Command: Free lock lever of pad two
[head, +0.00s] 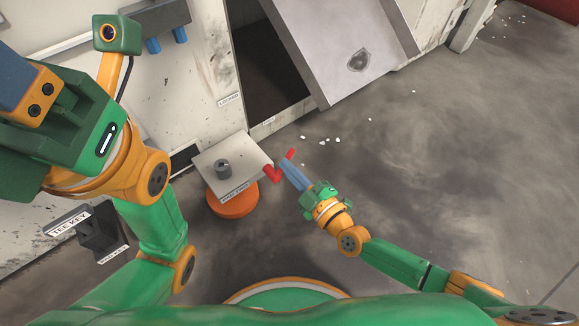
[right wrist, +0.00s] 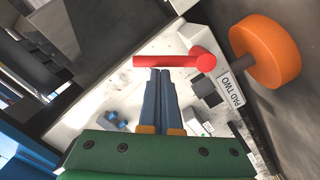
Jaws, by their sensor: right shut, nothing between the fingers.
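The red lock lever (head: 272,174) is at the box's right corner. It shows in the right wrist view as a red bar (right wrist: 165,61) with a round hub. My right gripper (head: 286,166) is shut and empty, its blue fingertips right by the lever bar; I cannot tell if they touch. My left gripper (head: 25,80) shows only in part at the left edge, its fingertips out of frame.
A TEE KEY label (head: 70,224) and dark holder are at lower left. White bits lie on the floor. The grey floor (head: 450,150) at right is mostly clear.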

